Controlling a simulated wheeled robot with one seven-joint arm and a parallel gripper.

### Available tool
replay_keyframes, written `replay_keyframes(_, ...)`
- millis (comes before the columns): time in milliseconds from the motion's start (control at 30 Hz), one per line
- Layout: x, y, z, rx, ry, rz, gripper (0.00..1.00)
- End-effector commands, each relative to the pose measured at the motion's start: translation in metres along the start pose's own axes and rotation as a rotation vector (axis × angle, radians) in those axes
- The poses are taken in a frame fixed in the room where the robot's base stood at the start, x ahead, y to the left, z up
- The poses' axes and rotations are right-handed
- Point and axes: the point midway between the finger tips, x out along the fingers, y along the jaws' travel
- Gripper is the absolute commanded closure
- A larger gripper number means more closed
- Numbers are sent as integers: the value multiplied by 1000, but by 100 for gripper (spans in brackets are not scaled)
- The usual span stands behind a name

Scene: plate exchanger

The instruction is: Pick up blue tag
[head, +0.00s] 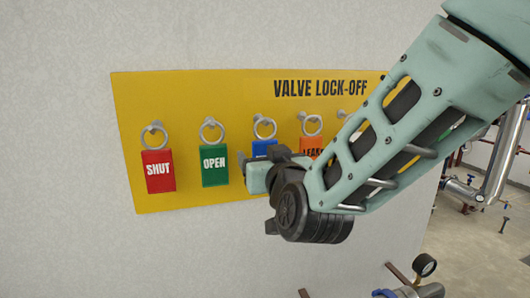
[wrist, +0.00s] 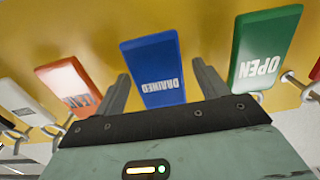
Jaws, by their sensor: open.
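The blue tag (head: 263,148) hangs by a ring from a hook on the yellow board, third from the left. In the head view my arm and gripper hide its lower part. In the wrist view the blue tag (wrist: 153,72) shows upside down with the word DRAINED. My gripper (wrist: 162,82) is open, with one finger on each side of the blue tag in the picture. I cannot tell whether the fingers touch it. In the head view my gripper (head: 258,172) is in front of the board at the blue tag's lower end.
The yellow board (head: 200,90) reads VALVE LOCK-OFF. A red SHUT tag (head: 158,171) and a green OPEN tag (head: 214,166) hang to the left. An orange tag (head: 312,145) hangs close on the right. A white tag (wrist: 24,101) shows in the wrist view. Pipes (head: 490,165) stand far right.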

Motion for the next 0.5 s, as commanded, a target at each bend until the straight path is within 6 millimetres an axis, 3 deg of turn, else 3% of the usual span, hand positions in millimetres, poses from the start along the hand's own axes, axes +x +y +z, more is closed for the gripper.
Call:
replay_keyframes(67,0,0,0,0,0,0,27)
replay_keyframes(100,0,0,0,0,0,0,33)
replay_keyframes(267,0,0,0,0,0,0,75)
replay_keyframes(500,0,0,0,0,0,0,75)
